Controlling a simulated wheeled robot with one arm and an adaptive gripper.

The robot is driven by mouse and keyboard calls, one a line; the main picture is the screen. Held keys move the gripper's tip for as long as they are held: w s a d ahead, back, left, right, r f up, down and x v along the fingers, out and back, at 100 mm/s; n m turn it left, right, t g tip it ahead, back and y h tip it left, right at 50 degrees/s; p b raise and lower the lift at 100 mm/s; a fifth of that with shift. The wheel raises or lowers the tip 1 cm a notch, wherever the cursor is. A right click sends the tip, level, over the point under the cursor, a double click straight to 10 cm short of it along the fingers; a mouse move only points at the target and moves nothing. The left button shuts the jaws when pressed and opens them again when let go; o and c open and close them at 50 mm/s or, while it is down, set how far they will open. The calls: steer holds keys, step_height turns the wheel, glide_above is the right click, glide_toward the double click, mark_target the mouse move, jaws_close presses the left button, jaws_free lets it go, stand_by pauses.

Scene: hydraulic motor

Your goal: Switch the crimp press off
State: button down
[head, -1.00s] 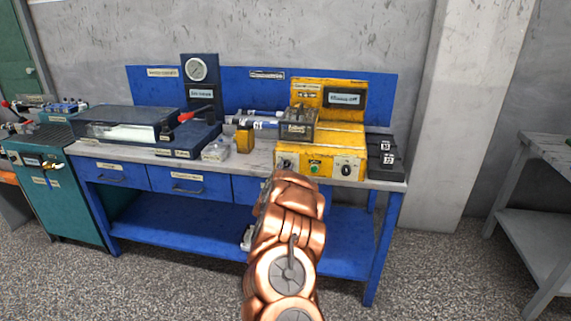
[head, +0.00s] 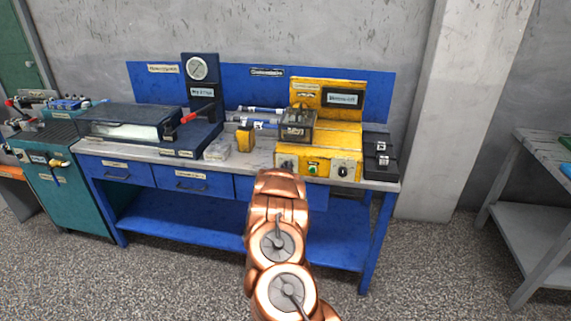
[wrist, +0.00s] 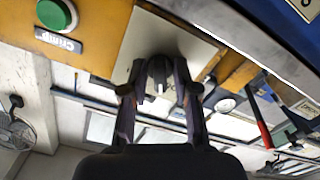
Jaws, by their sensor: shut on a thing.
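The crimp press (head: 345,135) is the yellow machine on the right part of the blue workbench. Its front has a left knob plate (head: 285,161), a green button (head: 312,168) and a right black knob (head: 343,171). In the wrist view my gripper (wrist: 159,88) is shut on a dark rotary knob (wrist: 157,70) on a pale plate. The green button (wrist: 57,14) with a "Crimp" label is beside it, so this looks like the left knob. In the head view my copper arm hides the gripper. The display's text is too blurred to read.
The workbench (head: 255,160) also carries a dark clear-lidded unit (head: 135,122) with a red lever, a gauge column (head: 198,85), a small yellow block (head: 245,138) and a black box (head: 377,155). A grey table (head: 545,150) stands at right. Floor between is clear.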

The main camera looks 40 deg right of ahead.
steer(key=shift+r+n+p, duration=0.25)
steer(key=shift+n+p, duration=0.5)
steer(key=shift+n, duration=0.25)
steer(key=shift+n+p, duration=0.4)
steer(key=shift+n, duration=0.2)
steer(key=shift+f, duration=0.1)
steer(key=c, duration=1.2)
jaws_free()
steer(key=shift+f, duration=0.1)
steer(key=shift+a, duration=0.1)
steer(key=shift+v, duration=5.9)
